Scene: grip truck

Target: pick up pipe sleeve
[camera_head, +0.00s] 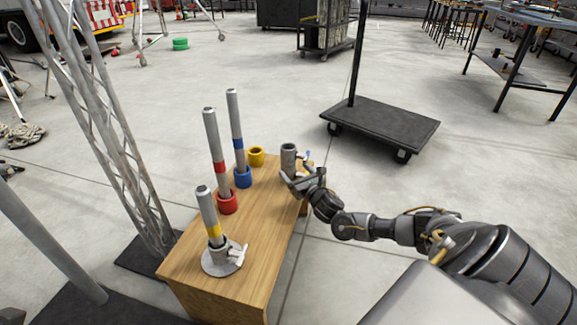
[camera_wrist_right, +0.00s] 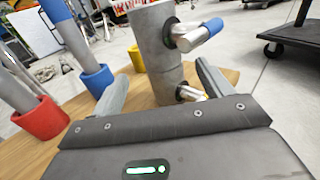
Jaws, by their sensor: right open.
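The pipe sleeve (camera_head: 288,157) is a grey metal cylinder with side clamps, standing upright at the far right corner of the wooden table. In the right wrist view the sleeve (camera_wrist_right: 157,45) shows two side knobs, the upper one with a blue end. My right gripper (camera_head: 296,181) is at the sleeve's near side, low down. In the right wrist view its fingers (camera_wrist_right: 160,86) are open, one on each side of the sleeve's lower part. I cannot tell how deep the sleeve sits between them. My left gripper is out of view.
The wooden table (camera_head: 205,280) also holds a red ring (camera_head: 228,203) and a blue ring (camera_head: 243,178) with upright pipes, an empty yellow ring (camera_head: 256,156), and a yellow-banded pipe (camera_head: 207,212) in a round base. A black cart (camera_head: 385,122) stands behind. A lattice truss rises left.

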